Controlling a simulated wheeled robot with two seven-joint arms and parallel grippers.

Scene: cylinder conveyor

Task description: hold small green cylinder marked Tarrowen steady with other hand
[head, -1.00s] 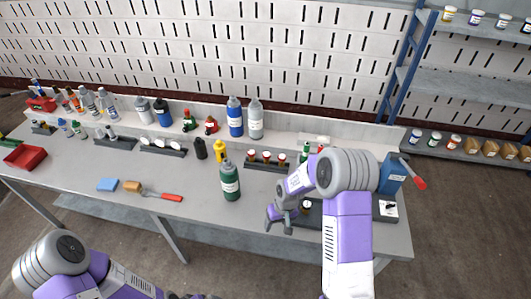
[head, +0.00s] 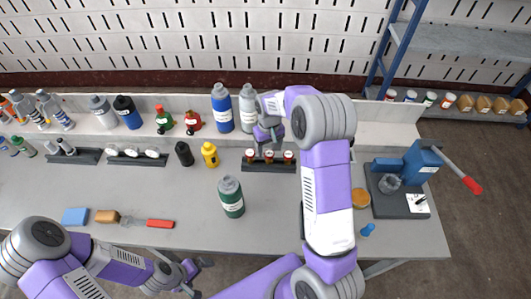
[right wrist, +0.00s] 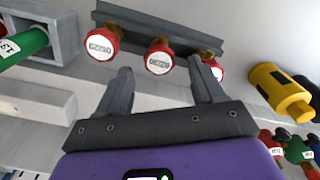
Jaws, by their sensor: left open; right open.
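A dark green cylinder with a white label (head: 231,197) stands upright on the bench in the head view; its writing is too small to read. A smaller green cylinder (right wrist: 25,45), with a partly cut-off label, shows at the left edge of the right wrist view. I cannot tell whether either is marked Tarrowen. My left gripper (head: 197,277) is open and empty by the bench's front edge.
The vial rack (head: 268,165) is behind the green cylinder. A blue lever press (head: 407,170) is at the right. Blue and orange blocks lie front left. The bench around the green cylinder is clear.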

